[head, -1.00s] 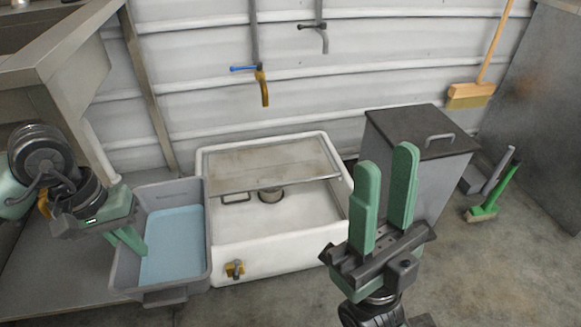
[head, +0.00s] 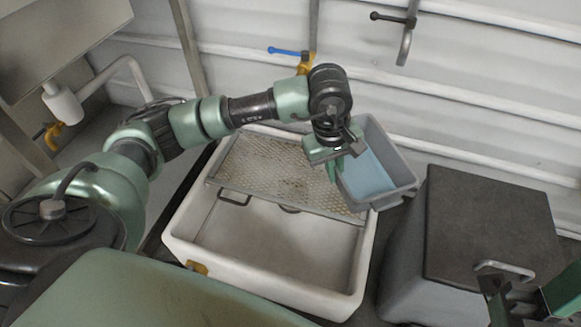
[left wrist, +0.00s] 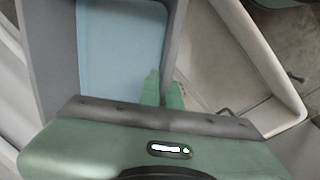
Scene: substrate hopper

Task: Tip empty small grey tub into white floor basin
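The small grey tub (head: 402,165) is at the back right corner of the white floor basin (head: 180,240) in the head view, apparently raised. A flat pale blue area (head: 368,178) shows inside it; I cannot tell whether it is liquid or the tub's floor. My left gripper (head: 335,172) reaches across the basin and is on the tub's left rim. In the left wrist view the fingers (left wrist: 163,90) straddle the tub wall (left wrist: 174,45). The tub's tilt is hard to judge. My right gripper (head: 530,300) is partly visible at the bottom right, apart from the tub.
A perforated metal grate (head: 270,165) covers the basin's back part; its front part is open and empty. A grey bin with a dark lid (head: 490,225) stands to the right. A blue-handled tap (head: 300,60) is on the wall behind.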

